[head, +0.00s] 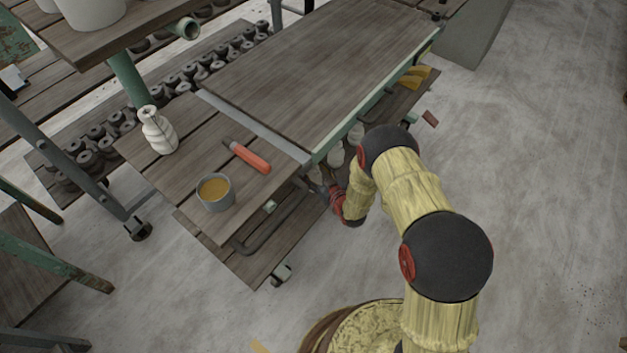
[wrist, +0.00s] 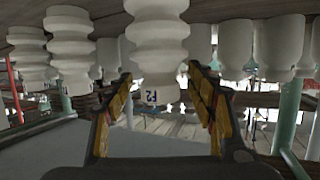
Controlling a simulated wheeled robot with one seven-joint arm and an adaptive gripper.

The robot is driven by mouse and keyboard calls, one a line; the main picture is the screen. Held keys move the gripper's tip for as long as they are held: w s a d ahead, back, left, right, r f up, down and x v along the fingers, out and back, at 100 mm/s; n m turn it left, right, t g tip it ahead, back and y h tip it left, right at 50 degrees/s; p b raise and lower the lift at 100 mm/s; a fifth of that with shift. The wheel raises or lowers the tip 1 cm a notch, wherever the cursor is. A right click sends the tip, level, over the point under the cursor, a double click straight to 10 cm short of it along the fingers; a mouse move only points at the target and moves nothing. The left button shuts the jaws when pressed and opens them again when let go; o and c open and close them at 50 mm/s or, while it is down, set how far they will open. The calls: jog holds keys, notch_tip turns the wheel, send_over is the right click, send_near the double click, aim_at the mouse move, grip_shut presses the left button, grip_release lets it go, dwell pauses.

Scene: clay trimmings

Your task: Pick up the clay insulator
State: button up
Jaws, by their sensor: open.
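In the wrist view, which looks upside down, a pale ribbed clay insulator (wrist: 158,42) stands straight ahead of my gripper (wrist: 160,85). The two yellow-padded fingers are open and empty, one on each side of its line. I cannot tell how far it is from the fingertips. In the head view, my gripper (head: 320,189) is low at the side of the workbench, partly hidden by my arm. Which of the ribbed pieces is the task's insulator is not clear.
Further ribbed pieces (wrist: 70,45) and smoother pale pieces (wrist: 277,45) stand close on both sides in the wrist view. A cup (head: 216,194) and an orange-handled tool (head: 248,156) lie on the small table. The workbench top (head: 325,70) is bare.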

jog(key=shift+c, duration=0.8)
jog(key=shift+s+f, duration=0.1)
jog(key=shift+s, duration=0.05)
grip_shut()
